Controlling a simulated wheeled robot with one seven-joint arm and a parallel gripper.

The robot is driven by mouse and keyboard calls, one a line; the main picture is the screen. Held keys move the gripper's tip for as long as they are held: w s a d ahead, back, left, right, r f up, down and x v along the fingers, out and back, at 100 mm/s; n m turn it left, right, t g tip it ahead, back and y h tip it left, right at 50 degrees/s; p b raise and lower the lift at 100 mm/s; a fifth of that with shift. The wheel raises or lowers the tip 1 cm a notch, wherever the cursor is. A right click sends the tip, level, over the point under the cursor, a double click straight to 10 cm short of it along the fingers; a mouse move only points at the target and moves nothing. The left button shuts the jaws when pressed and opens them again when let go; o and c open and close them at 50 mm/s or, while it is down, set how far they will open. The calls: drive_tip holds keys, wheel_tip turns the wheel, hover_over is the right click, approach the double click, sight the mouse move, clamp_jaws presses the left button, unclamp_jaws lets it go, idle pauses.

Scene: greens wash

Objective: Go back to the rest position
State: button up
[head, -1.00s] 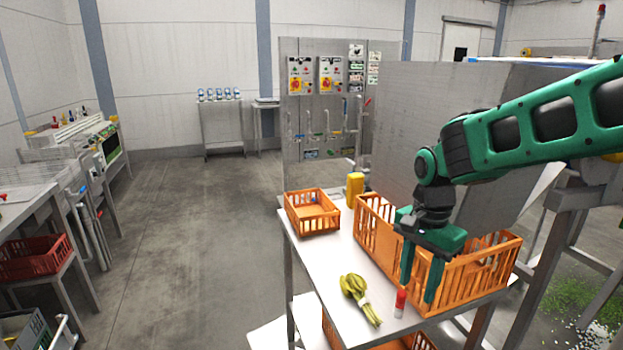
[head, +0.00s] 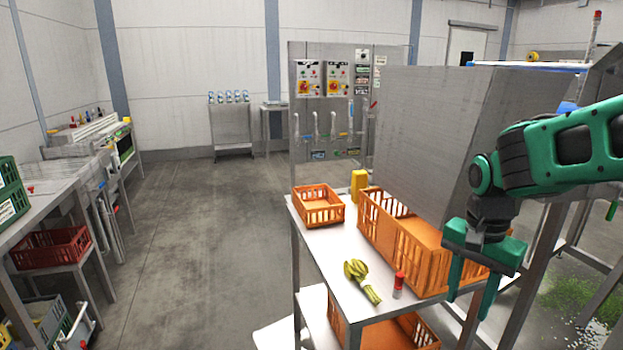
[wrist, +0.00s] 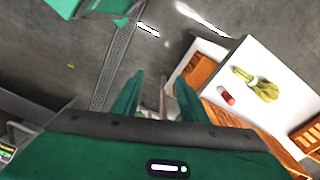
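My green gripper (head: 470,292) hangs fingers-down at the right of the head view, in front of the right end of the large orange crate. Its two fingers are apart with nothing between them. In the wrist view my gripper (wrist: 160,98) also shows open, with the floor behind its fingers.
A steel table (head: 328,258) bears a small orange crate (head: 319,207), the large orange crate (head: 395,240), a yellow container (head: 358,184), a yellow-green bunch (head: 362,280) and a red-capped bottle (head: 398,284). A grey panel stands behind. Open floor (head: 215,250) lies to the left.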

drive_tip(key=s+d+n, duration=0.1)
drive_tip(key=s+d, duration=0.4)
drive_tip(key=s, duration=0.4)
drive_tip(key=s+d+f+n, duration=0.1)
drive_tip(key=s+d+n, duration=0.1)
drive_tip(key=s+d, duration=0.3)
drive_tip(key=s, duration=0.4)
drive_tip(key=shift+s+d+n+y, duration=0.15)
drive_tip(key=shift+d+n+y, duration=0.15)
drive_tip(key=shift+s, duration=0.25)
drive_tip(key=shift+c, duration=0.6)
drive_tip(key=shift+d, duration=0.1)
drive_tip(key=shift+c, duration=0.5)
